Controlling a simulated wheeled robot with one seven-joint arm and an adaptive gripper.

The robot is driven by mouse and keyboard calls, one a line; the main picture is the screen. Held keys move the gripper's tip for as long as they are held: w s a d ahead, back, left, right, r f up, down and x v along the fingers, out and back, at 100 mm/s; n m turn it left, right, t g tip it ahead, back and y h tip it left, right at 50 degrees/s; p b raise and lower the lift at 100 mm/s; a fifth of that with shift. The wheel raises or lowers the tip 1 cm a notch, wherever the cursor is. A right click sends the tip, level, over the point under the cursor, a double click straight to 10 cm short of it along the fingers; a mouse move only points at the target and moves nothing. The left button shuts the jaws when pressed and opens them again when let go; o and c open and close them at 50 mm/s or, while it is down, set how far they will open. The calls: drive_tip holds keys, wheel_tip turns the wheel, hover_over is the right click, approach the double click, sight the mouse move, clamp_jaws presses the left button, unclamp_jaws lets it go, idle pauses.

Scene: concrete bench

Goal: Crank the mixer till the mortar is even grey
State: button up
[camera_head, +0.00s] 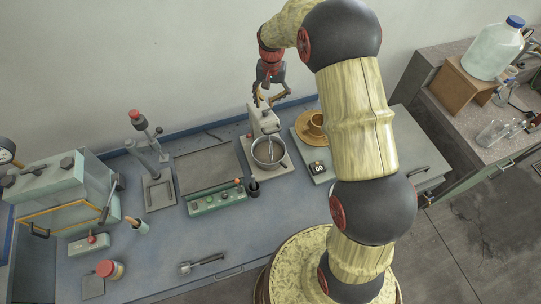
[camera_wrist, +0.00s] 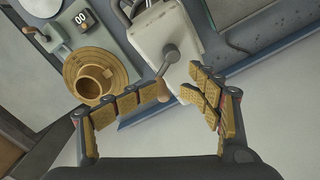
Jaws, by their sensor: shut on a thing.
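The mixer (camera_head: 263,121) is a pale upright machine on a light base, with a metal bowl (camera_head: 268,153) below its head. The mixer's body also shows in the wrist view (camera_wrist: 165,28). Its crank (camera_wrist: 171,54) is a grey arm ending in a wooden handle (camera_wrist: 163,91). My gripper (camera_head: 271,98) is behind and above the mixer; in the wrist view its padded fingers (camera_wrist: 172,92) are on either side of the wooden handle, shut on it. The bowl's inside looks grey, but it is too small to judge the mortar's evenness.
Right of the mixer, a tan cup (camera_head: 317,124) stands on a round tan plate, near a small counter (camera_head: 317,168) reading 00. The front bench is mostly clear around a small tool (camera_head: 201,264).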

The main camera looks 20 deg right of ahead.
wheel_tip(320, 180, up, 13)
drive_tip(key=w+a+p, duration=0.2)
drive_tip(key=p, duration=0.2)
drive_tip(key=shift+w+a+f+n, duration=0.2)
drive_tip(key=shift+w+n, duration=0.1)
drive_tip(key=shift+w, duration=0.1)
idle(0.5)
